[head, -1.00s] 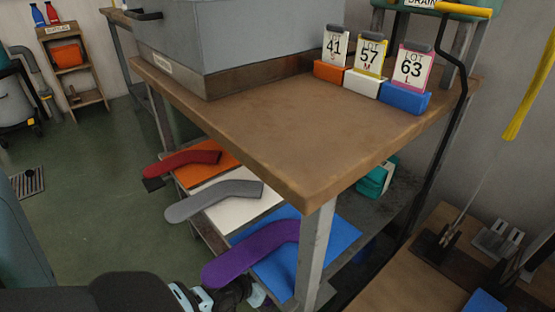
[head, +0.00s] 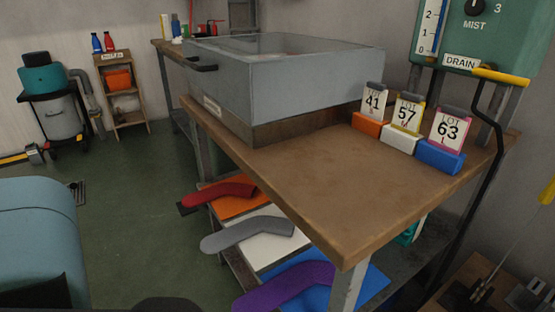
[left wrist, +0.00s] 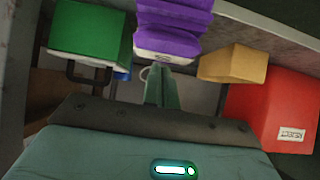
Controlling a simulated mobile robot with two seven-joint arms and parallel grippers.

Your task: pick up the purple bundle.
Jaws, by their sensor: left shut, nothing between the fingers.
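The purple bundle (left wrist: 174,22) shows at the top middle of the left wrist view, with several stacked folds and a pale label on its near end. Its far part is cut off by the frame edge. My left gripper (left wrist: 160,74) is shut and empty, its fingers pointing toward the bundle's labelled end. I cannot tell how wide the gap is. In the head view a flat purple sock shape (head: 284,288) lies on a blue sheet on the lower shelf; the folded bundle is not seen there. My right gripper is in neither view.
In the left wrist view, a green box (left wrist: 90,32) is left of the bundle, a tan block (left wrist: 232,63) right of it, and a red REJECT bin (left wrist: 275,105) further right. In the head view, the brown table (head: 330,190) holds a grey tank (head: 300,90) and lot-card blocks.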

